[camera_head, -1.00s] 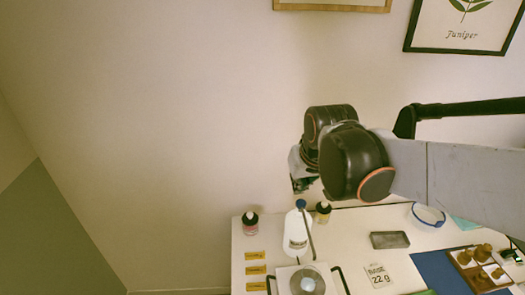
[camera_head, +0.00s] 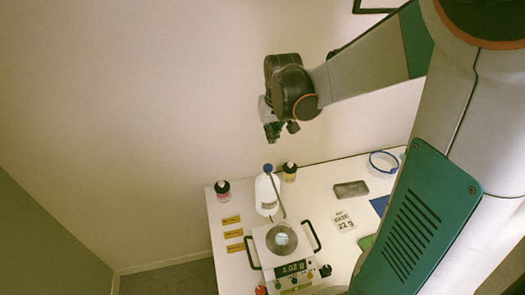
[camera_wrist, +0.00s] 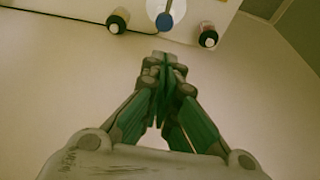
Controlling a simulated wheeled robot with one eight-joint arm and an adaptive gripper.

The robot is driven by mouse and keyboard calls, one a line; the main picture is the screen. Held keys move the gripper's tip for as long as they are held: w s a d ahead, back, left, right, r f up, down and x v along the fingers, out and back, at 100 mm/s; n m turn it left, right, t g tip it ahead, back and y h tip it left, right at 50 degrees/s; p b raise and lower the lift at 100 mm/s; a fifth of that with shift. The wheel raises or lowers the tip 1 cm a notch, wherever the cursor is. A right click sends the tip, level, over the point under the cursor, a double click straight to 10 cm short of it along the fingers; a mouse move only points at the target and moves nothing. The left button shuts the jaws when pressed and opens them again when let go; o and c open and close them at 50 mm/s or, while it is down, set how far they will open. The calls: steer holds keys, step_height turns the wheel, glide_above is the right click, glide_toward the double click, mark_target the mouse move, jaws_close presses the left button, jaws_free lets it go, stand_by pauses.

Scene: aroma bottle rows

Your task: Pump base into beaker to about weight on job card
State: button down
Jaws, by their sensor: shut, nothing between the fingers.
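A white pump bottle (camera_head: 266,196) with a blue pump head (camera_head: 268,168) stands behind the scale (camera_head: 283,258), its spout reaching toward a small beaker (camera_head: 281,239) on the scale's round pan. The scale display (camera_head: 291,268) is lit and seems to read about 4.02 g; its first digit is hard to tell. The job card (camera_head: 343,222) says BASE 22 g. My gripper (camera_head: 272,138) is above the pump head, apart from it. In the wrist view my gripper (camera_wrist: 162,65) is shut and empty, with the blue pump head (camera_wrist: 165,21) beyond its tips.
Yellow labels (camera_head: 234,233) lie along the table's left edge. A grey tray (camera_head: 351,189) and a blue-rimmed dish (camera_head: 383,162) are to the right. A wall rises behind the table.

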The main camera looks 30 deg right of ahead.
steer(key=b, duration=0.2)
glide_above(268, 165)
step_height(268, 165, down, 12)
steer(key=shift+f, duration=0.1)
steer(key=shift+f+b, duration=0.3)
steer(key=shift+f, duration=0.4)
